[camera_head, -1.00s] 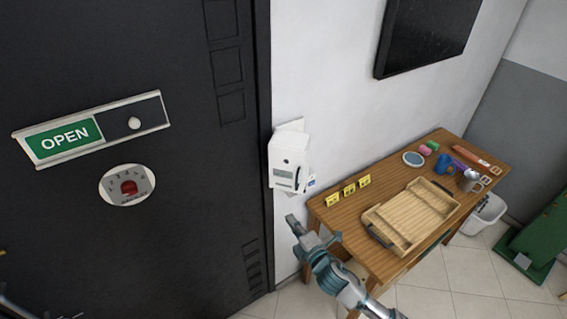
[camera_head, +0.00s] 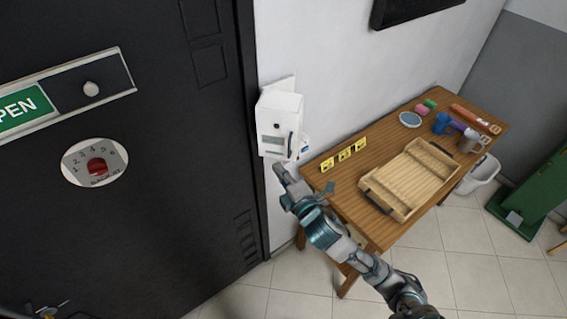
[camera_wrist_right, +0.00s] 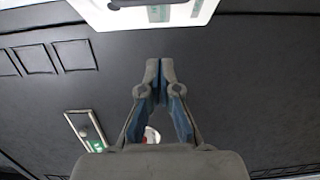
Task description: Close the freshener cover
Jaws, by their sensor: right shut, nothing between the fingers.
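The white freshener (camera_head: 279,125) hangs on the wall just right of the black door. Its front cover stands out at an angle from the white plate behind it, with a gap at the top. My right gripper (camera_head: 280,172) is just below the freshener's lower edge, fingers pointing up, shut and empty. In the right wrist view the closed fingertips (camera_wrist_right: 159,66) point towards a white housing (camera_wrist_right: 145,14) with a dark slot and green label at the top edge, apart from it. Part of my left gripper (camera_head: 45,310) shows at the bottom left corner; its fingers are unclear.
A wooden table (camera_head: 345,180) stands right of the freshener, holding a wooden tray (camera_head: 412,178), three yellow cards (camera_head: 344,154) and small items. A white bin (camera_head: 478,176) stands beyond.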

